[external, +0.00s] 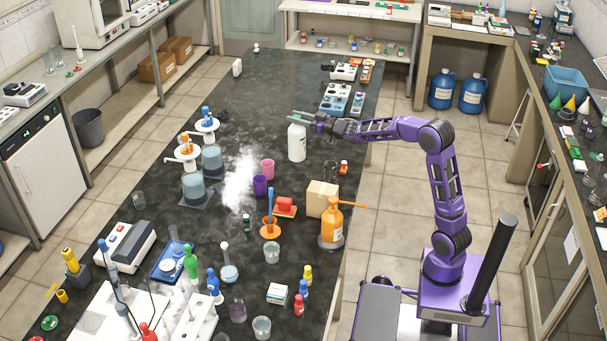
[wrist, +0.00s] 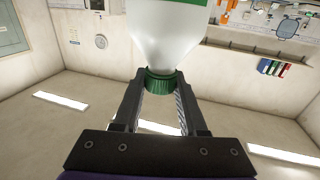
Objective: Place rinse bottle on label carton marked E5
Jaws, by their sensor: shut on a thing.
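The rinse bottle (external: 296,143) is white with a green band and appears upright over the far right part of the dark bench. In the wrist view, the white bottle body (wrist: 165,38) and green cap (wrist: 161,82) show between the two fingers (wrist: 160,95). I cannot tell whether its base touches the bench. No E5 mark is readable. A small white carton (external: 278,294) lies at the near right of the bench, and a beige block or box (external: 322,198) stands farther back.
An orange bottle with a long spout (external: 332,225) stands by the beige box at the right edge. The far middle bench is mostly clear.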

